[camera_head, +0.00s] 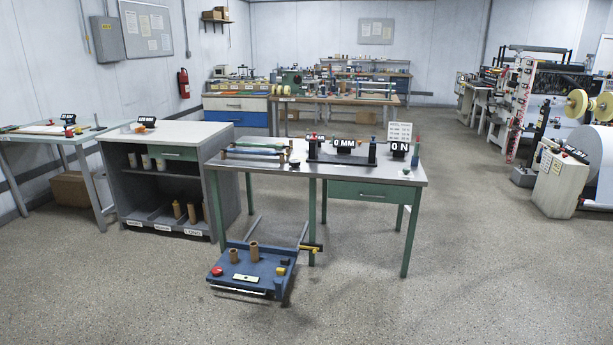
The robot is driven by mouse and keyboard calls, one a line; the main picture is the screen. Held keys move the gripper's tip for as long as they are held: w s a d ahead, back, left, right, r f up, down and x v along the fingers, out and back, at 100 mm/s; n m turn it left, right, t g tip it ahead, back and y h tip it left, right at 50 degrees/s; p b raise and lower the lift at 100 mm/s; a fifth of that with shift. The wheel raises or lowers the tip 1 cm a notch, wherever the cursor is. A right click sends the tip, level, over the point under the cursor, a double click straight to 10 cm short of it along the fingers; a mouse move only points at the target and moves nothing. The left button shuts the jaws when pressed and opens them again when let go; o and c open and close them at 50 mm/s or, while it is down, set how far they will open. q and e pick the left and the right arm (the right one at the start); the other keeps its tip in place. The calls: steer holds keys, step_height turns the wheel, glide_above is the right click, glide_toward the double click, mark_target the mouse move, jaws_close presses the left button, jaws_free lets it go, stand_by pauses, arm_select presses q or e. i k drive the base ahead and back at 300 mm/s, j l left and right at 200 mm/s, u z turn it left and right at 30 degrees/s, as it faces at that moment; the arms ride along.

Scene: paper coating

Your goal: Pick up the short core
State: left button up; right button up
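Two brown cardboard cores stand upright on a low blue platform (262,272) on the floor at the lower middle. The left one is the shorter core (235,256); the right one is the taller core (254,251). They stand close together. More brown cores (191,213) stand in the lower bay of the grey cabinet at the left; how their lengths compare is too small to tell. Neither of my grippers shows in the head view.
A green-legged table (340,177) with a fixture and displays stands just behind the platform. The grey cabinet (228,190) is at its left. The platform also carries a red button (216,271) and small yellow parts. The floor in front and to the right is clear.

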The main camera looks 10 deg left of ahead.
mark_target(232, 254)
steer(key=i+j+u, duration=0.15)
steer(key=i+u, duration=0.3)
steer(key=i, duration=0.15)
steer(key=i+u, duration=0.45)
steer(key=i+l+u, duration=0.45)
steer(key=i, duration=0.25)
steer(key=i+j+z, duration=0.1)
steer(key=i+j, duration=0.2)
steer(key=i, duration=0.2)
steer(key=i+j+z, duration=0.1)
steer(key=i+j, duration=0.25)
steer(key=i, duration=0.2)
steer(key=i+j, duration=0.4)
steer(key=i+j+z, duration=0.1)
steer(key=i+j, duration=0.15)
steer(key=j, duration=0.15)
steer(key=i+j, duration=0.25)
steer(key=j, duration=0.15)
steer(key=i+j+z, duration=0.15)
steer(key=j, duration=0.25)
steer(key=i+z, duration=0.1)
steer(key=z, duration=1.25)
